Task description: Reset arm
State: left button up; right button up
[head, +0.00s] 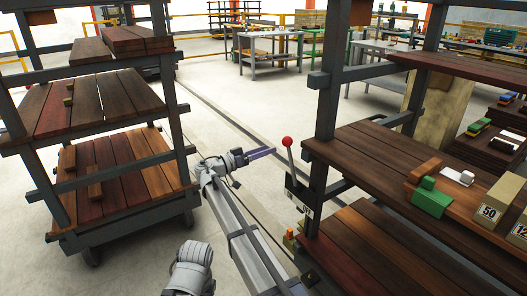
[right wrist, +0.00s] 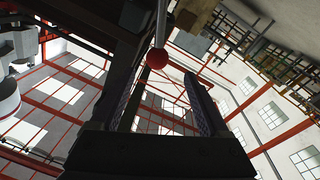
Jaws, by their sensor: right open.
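A lever with a red ball knob (head: 287,141) stands tilted beside the front left post of the right-hand rack; its metal rod runs down to a dark bracket (head: 298,190). My right gripper (head: 272,152) is open, just left of the knob, with its fingers pointing at the lever. In the right wrist view the red knob (right wrist: 158,58) shows in line with the gap between the two open fingers (right wrist: 165,78), near their tips. Nothing is held between the fingers. I cannot tell whether a finger touches the lever. My left gripper is not in view.
A wheeled rack with wooden shelves (head: 120,185) stands at the left. The right-hand rack (head: 350,150) carries a green block (head: 430,200) and a box marked 50 (head: 492,205). Open floor (head: 230,110) lies between them, with workbenches (head: 268,45) farther back.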

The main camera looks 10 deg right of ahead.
jog(key=shift+d, duration=0.1)
jog(key=s+d+f+n+g+y, duration=0.25)
jog(key=s+f+y, duration=0.25)
jog(key=s+f, duration=0.55)
jog(key=s+d+f+n+g+y, duration=0.15)
jog(key=s+f+n+y, duration=0.35)
jog(key=s+f, duration=0.5)
jog(key=s+a+f+n+y, duration=0.3)
jog(key=s+a+y, duration=0.5)
jog(key=s, duration=0.4)
jog(key=s+a+n+g+h, duration=0.1)
jog(key=s+a+n, duration=0.4)
jog(key=a, duration=0.6)
notch_tip(320, 180, up, 28)
jog(key=s+m+p, duration=0.1)
jog(key=p, duration=2.6)
jog(key=shift+f+p, duration=0.15)
jog(key=shift+p, duration=0.15)
jog(key=shift+s+a, duration=0.1)
